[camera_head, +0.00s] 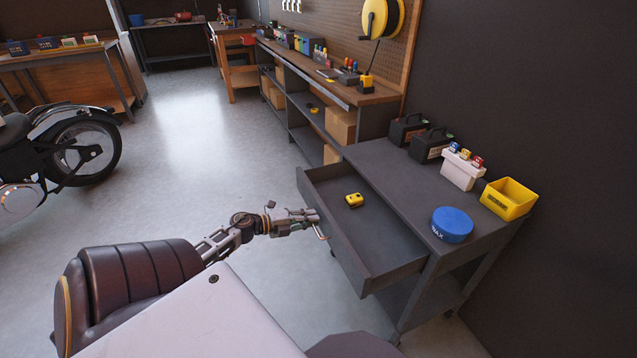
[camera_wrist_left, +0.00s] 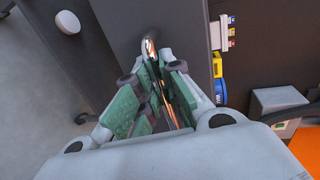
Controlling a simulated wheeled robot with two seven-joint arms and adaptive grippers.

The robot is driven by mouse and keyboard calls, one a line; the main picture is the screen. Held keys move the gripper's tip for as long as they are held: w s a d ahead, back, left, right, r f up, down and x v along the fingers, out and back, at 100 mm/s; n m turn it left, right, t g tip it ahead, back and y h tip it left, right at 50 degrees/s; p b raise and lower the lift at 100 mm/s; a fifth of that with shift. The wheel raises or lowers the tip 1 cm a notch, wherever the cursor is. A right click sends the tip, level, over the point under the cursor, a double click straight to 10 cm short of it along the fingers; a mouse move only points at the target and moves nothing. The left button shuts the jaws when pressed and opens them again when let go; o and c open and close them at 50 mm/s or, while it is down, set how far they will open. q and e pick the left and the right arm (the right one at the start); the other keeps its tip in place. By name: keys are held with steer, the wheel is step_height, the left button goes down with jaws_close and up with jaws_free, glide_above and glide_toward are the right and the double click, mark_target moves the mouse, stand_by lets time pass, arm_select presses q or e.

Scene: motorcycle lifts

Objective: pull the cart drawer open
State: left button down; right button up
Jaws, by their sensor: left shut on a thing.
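The grey cart (camera_head: 375,158) stands on the right with its drawer (camera_head: 385,243) pulled well out toward the left. A small yellow and black item (camera_head: 354,200) lies inside the drawer. My left gripper (camera_head: 318,222) is at the drawer's front face, shut on the handle. In the left wrist view the shiny metal handle (camera_wrist_left: 149,45) runs between the green-padded fingers (camera_wrist_left: 155,85). Part of the handle is hidden by the fingers. My right gripper is not in view.
On the cart top are two black cases (camera_head: 430,145), a white holder with coloured caps (camera_head: 462,168), a yellow bin (camera_head: 508,198) and a blue round tin (camera_head: 452,224). A motorcycle (camera_head: 60,150) stands at the left. The floor (camera_head: 200,130) between is clear.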

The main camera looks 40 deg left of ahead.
arm_select(q)
steer(key=shift+s+a, duration=0.15)
steer(key=shift+s, duration=0.4)
steer(key=c, duration=1.8)
jaws_free()
steer(key=v, duration=1.2)
steer(key=shift+f, duration=0.1)
steer(key=shift+a, duration=0.15)
